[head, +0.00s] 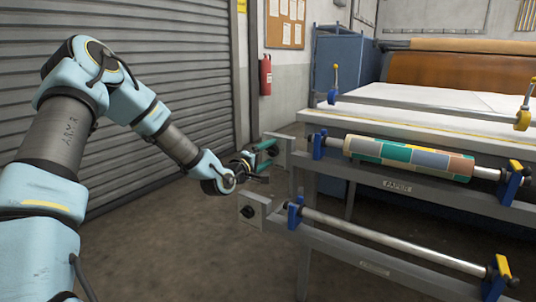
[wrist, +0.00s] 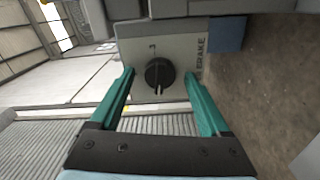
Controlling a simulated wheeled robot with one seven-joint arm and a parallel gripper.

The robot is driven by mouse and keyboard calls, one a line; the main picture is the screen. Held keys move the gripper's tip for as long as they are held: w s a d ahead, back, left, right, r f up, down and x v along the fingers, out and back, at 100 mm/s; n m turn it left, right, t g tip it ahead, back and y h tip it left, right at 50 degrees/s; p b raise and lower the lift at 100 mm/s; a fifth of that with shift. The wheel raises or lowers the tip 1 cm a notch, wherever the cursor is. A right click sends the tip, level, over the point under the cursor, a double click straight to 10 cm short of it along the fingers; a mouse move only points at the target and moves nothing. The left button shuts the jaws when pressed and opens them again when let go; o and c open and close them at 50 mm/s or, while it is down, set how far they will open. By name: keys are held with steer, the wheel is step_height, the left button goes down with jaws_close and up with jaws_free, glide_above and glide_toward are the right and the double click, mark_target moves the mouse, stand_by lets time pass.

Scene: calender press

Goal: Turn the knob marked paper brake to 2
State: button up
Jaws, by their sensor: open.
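In the wrist view a black round knob (wrist: 157,72) sits on a grey plate (wrist: 185,45). The word BRAKE runs sideways along the plate's right edge; any word before it is hidden by a finger. The knob's light mark points toward the bottom of the picture. A small mark above the knob is too small to read. My gripper (wrist: 159,74) is open, its teal fingers either side of the knob in the picture, with nothing between them. In the head view my gripper (head: 269,158) is beside the upper rail's end; the knob there is hidden.
A second black knob (head: 248,212) sits on a plate at the lower rail's left end. A patterned roll (head: 410,159) lies on the upper rail and a bare steel bar (head: 390,241) on the lower. The floor (head: 165,250) on the left is clear.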

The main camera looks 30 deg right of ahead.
jaws_close()
stand_by(0.8)
